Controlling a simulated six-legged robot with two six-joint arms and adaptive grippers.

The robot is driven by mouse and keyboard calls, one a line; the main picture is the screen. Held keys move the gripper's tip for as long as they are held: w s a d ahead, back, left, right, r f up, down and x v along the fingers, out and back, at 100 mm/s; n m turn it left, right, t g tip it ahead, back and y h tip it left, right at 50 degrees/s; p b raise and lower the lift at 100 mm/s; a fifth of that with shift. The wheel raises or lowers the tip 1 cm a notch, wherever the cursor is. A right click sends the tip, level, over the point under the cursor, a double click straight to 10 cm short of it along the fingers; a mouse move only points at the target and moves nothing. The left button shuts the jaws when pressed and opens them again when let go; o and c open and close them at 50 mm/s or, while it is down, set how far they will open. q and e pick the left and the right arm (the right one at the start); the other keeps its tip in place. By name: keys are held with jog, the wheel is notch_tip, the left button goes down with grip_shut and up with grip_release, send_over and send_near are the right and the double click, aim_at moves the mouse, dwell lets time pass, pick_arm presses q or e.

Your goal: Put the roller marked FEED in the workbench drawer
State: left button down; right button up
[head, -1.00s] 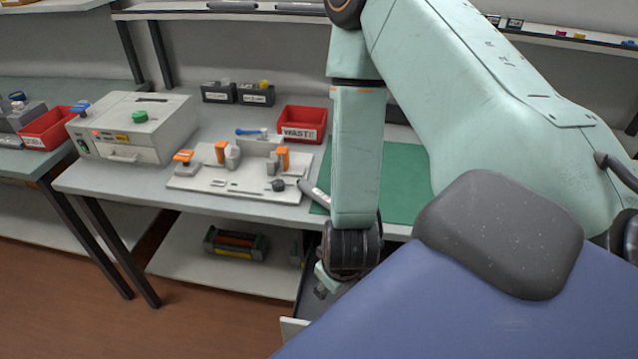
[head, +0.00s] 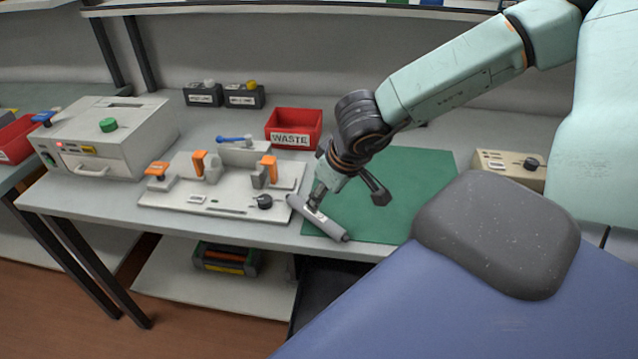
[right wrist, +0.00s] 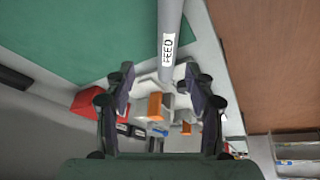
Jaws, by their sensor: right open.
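The grey roller (head: 333,229) lies on the workbench, across the front left edge of the green mat. In the right wrist view the roller (right wrist: 170,18) carries a white label reading FEED. My right gripper (head: 348,193) is open and low over the roller; one finger hides part of it. In the right wrist view the roller's near end lies between the lines of the open fingers (right wrist: 160,76); I cannot tell whether they touch it. A dark open drawer (head: 318,278) shows below the bench front, partly hidden by my body. My left gripper is out of view.
A pale fixture plate (head: 225,209) with orange clamps stands just left of the roller. A red WASTE bin (head: 293,126) is behind it. A beige box (head: 507,165) with a black knob stands at the right. The green mat (head: 420,165) is mostly clear.

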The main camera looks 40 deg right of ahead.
aim_at(321, 218)
jog(key=shift+w+a+f, duration=0.1)
jog(key=shift+w+f, duration=0.15)
jog(key=shift+w+a+f+b, duration=0.3)
jog(key=shift+a+f+b, duration=0.25)
jog(key=shift+b, duration=0.25)
jog(key=shift+f, duration=0.2)
jog(key=shift+d+f+b, duration=0.3)
jog(key=shift+f+b, duration=0.15)
jog(key=shift+b, duration=0.2)
jog(key=b+x, duration=0.3)
jog(key=shift+w+a+f, duration=0.1)
jog(key=shift+w+a, duration=0.1)
jog(key=shift+a, duration=0.15)
jog(key=shift+w+f, duration=0.1)
jog(key=shift+f, duration=0.15)
jog(key=shift+w+d+f+b, duration=0.1)
jog(key=shift+d+f+b, duration=0.25)
jog(key=shift+b, duration=0.15)
jog(key=shift+w+a, duration=0.1)
jog(key=shift+a, duration=0.1)
jog(key=shift+r, duration=0.1)
jog(key=c, duration=0.3)
jog(key=shift+d, duration=0.15)
jog(key=shift+c, duration=1.4)
jog(key=c, duration=0.5)
grip_shut()
